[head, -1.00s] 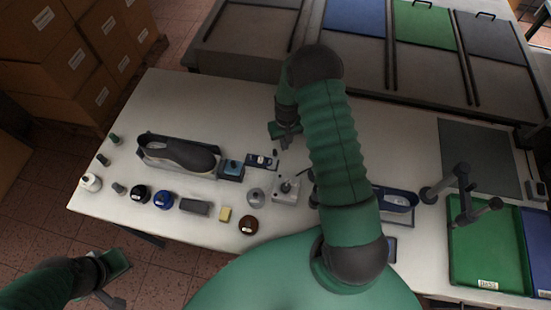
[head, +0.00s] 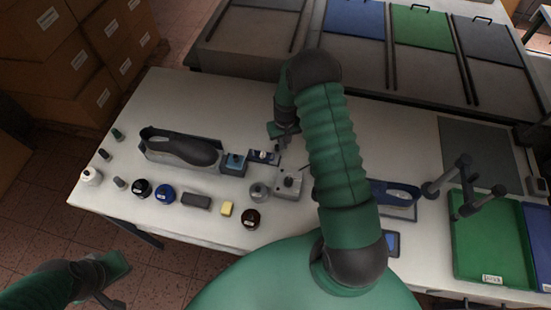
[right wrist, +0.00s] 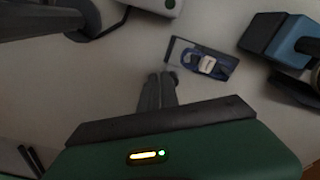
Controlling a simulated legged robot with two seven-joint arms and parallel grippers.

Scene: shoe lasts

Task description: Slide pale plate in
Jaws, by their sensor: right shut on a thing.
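A small dark tray with a blue fitting and a pale piece in its middle (right wrist: 207,64) lies on the table; it also shows in the head view (head: 264,155). I cannot tell whether this piece is the pale plate. My right gripper (head: 284,138) is just beyond and to the right of it. In the right wrist view, its narrow fingers (right wrist: 158,88) are close together, left of and apart from the pale piece. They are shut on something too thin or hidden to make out. My left gripper (head: 112,289) hangs off the table at lower left; its jaws are unclear.
A dark shoe last (head: 185,148) lies in a tray at left, beside a blue-topped block (head: 235,162). A grey box with a lever (head: 288,183), jars and a yellow block (head: 227,209) stand in front. Blue, green and grey panels (head: 425,28) lie behind. A green tray (head: 488,240) is at right.

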